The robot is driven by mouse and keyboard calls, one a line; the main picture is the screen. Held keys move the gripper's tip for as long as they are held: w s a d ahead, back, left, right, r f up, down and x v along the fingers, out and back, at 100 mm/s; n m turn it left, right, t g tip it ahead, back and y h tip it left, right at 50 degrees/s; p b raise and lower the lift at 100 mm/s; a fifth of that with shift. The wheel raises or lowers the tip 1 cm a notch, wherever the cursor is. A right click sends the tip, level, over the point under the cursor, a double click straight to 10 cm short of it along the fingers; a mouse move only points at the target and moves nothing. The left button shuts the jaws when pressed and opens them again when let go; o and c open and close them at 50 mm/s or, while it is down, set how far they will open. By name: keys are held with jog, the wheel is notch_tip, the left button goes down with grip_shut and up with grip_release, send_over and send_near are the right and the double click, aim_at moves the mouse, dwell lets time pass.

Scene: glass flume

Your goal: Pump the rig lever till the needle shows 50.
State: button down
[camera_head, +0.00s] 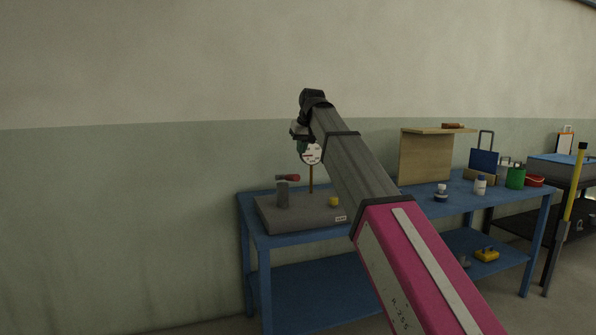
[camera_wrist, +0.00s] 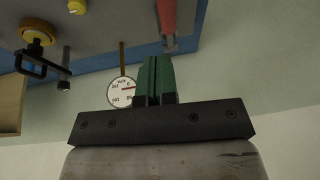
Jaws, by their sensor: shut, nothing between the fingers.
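The rig is a grey block (camera_head: 300,214) on the blue bench, with an upright grey post (camera_head: 283,194). Its lever has a red grip (camera_head: 289,178), lying about level near the post top. The red grip also shows in the wrist view (camera_wrist: 167,16), just beyond my fingertips. A round white gauge (camera_head: 311,154) stands on a thin brown stem; its dial shows in the wrist view (camera_wrist: 122,92) with a red needle, whose exact reading I cannot tell. My gripper (camera_head: 302,147) has green fingers (camera_wrist: 155,58), shut and empty, above the lever and partly covering the gauge in the head view.
A yellow knob (camera_head: 333,202) sits on the block. My arm crosses in front of the bench. The wall behind is bare.

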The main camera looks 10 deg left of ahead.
jog(key=w+a+r+g+h, duration=0.1)
jog(key=w+a+r, duration=0.1)
jog(key=r, duration=0.4)
jog(key=shift+w+g, duration=0.4)
jog(key=shift+w, duration=0.1)
send_over(292, 178)
jog(key=w, duration=0.5)
jog(key=x, duration=0.4)
jog(key=s+d+x, duration=0.1)
jog(key=x, duration=0.7)
jog(key=shift+s+d+f, duration=0.2)
jog(key=shift+d, duration=0.05)
jog(key=shift+s+f, duration=0.15)
jog(key=shift+f, duration=0.6)
jog(key=shift+s, duration=0.1)
